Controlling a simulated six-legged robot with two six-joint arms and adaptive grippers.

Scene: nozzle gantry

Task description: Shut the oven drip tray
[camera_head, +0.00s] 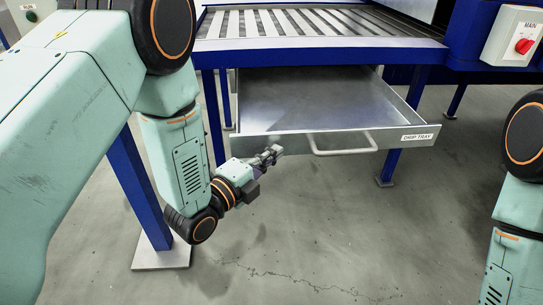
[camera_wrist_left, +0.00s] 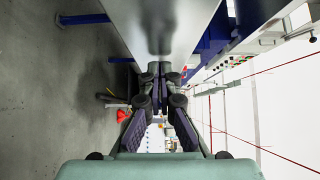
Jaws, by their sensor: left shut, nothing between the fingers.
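The drip tray (camera_head: 312,100) is a grey metal drawer, pulled out under the oven's slatted conveyor. Its front panel (camera_head: 258,146) has a bar handle (camera_head: 342,149) and a "DRIP TRAY" label at the right end. My left gripper (camera_head: 275,152) is at the left part of the front panel, left of the handle. Its fingers are shut and empty. In the left wrist view the shut fingertips (camera_wrist_left: 159,72) point at a smooth grey metal surface (camera_wrist_left: 155,25), likely the tray front. I cannot tell whether they touch it. My right gripper is out of view.
Blue frame legs (camera_head: 140,190) stand left of the tray, one on a pale foot plate close to my left arm. A slatted conveyor (camera_head: 290,22) lies above the tray. A control box with a red "MAIN" switch (camera_head: 524,46) is at right. The floor in front is clear.

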